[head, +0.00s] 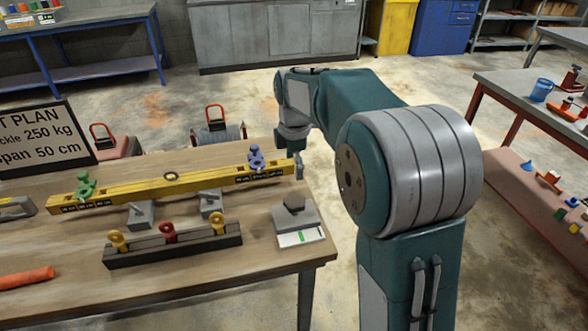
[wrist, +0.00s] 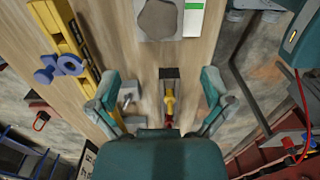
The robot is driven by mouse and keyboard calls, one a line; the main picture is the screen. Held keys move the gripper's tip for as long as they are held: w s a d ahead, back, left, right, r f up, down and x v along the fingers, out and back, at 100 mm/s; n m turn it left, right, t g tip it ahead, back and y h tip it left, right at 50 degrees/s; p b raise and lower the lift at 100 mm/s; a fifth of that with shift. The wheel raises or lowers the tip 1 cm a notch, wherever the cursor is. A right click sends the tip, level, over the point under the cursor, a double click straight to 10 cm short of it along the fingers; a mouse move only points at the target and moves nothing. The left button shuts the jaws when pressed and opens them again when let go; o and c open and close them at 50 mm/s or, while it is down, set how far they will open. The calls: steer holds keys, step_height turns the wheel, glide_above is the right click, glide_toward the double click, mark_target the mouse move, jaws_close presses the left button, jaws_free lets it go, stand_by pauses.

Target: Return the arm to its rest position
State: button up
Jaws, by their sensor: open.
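My teal and grey arm reaches out over the right end of the wooden bench (head: 210,270), bent down at its far end.
The yellow beam (head: 210,182) carries a green shackle (head: 86,186) and a blue shackle (head: 256,158). A dark rack (head: 150,253) holds yellow and red pieces. A grey block (head: 294,217) sits at the right edge. A sign (head: 42,139) stands left. Floor is open beyond the bench.

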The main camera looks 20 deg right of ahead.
steer(key=s+r+m+t, duration=0.2)
steer(key=s+m, duration=0.7)
steer(key=s, duration=0.4)
steer(key=s+r+m+t, duration=0.2)
steer(key=s+m, duration=0.7)
steer(key=s, duration=0.5)
steer(key=shift+s+t, duration=0.2)
steer(key=shift+t, duration=0.6)
